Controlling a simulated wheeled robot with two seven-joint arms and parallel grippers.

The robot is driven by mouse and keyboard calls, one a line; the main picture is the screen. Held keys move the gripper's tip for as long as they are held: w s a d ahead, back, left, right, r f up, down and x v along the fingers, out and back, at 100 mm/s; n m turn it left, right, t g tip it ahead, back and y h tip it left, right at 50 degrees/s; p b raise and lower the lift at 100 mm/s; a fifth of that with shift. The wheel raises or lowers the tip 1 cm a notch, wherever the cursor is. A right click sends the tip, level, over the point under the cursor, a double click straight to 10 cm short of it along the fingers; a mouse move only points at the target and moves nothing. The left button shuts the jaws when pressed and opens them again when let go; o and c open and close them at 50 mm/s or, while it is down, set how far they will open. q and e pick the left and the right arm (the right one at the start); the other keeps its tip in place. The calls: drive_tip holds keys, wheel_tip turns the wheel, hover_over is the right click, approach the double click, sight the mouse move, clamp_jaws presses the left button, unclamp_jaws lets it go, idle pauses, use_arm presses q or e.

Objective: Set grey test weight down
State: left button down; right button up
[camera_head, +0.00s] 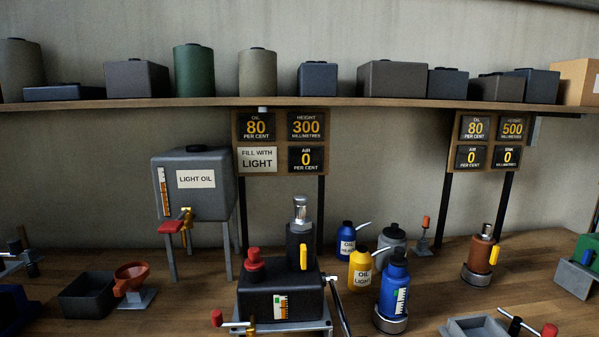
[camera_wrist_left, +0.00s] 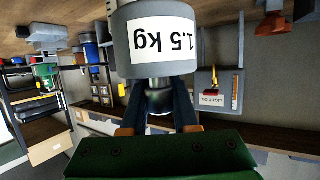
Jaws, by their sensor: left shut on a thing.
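The grey test weight (camera_wrist_left: 128,66) is a cylinder with a white label reading 1.5 kg, which appears upside down in the left wrist view. My left gripper (camera_wrist_left: 158,108) is shut on the narrow knob of the weight (camera_wrist_left: 158,84). The weight fills the top middle of that view, and no surface shows in contact with it. Neither the held weight nor my left gripper can be made out in the head view. My right gripper is in neither view.
The light oil tank (camera_head: 193,186) stands behind. Bare wood shows front left and around the brown jack.

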use_arm(q)
drive_tip(key=s+d+f+m+g+h, duration=0.4)
drive_tip(key=s+d+f+m+h, duration=0.1)
drive_tip(key=d, duration=0.4)
drive_tip(key=shift+s+f+m, duration=0.2)
drive_tip(key=shift+f+m, duration=0.3)
drive_tip(key=shift+f, duration=0.15)
drive_tip(key=shift+g, duration=0.3)
